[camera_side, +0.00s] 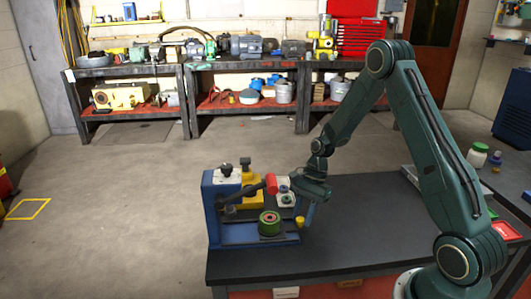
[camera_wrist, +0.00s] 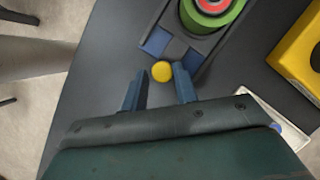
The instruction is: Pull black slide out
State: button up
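The black slide (camera_wrist: 178,49) shows in the wrist view as a dark bar between two blue pads of the fixture. A round yellow knob (camera_wrist: 161,71) sits at its near end. My gripper (camera_wrist: 160,72) has its two blue fingers apart, one on each side of the knob, with a gap at least on the left. A green ring with a red centre (camera_wrist: 212,8) lies farther along the slide. In the side view, my gripper (camera_side: 305,207) is at the right end of the blue fixture (camera_side: 213,212), by the yellow knob (camera_side: 300,221). The green ring (camera_side: 269,223) sits toward the fixture's front.
The fixture stands on the dark bench (camera_side: 345,235) near its left edge. The bench's front middle is clear.

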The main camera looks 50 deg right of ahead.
jog(key=shift+o, duration=1.4)
jog(key=v, duration=1.4)
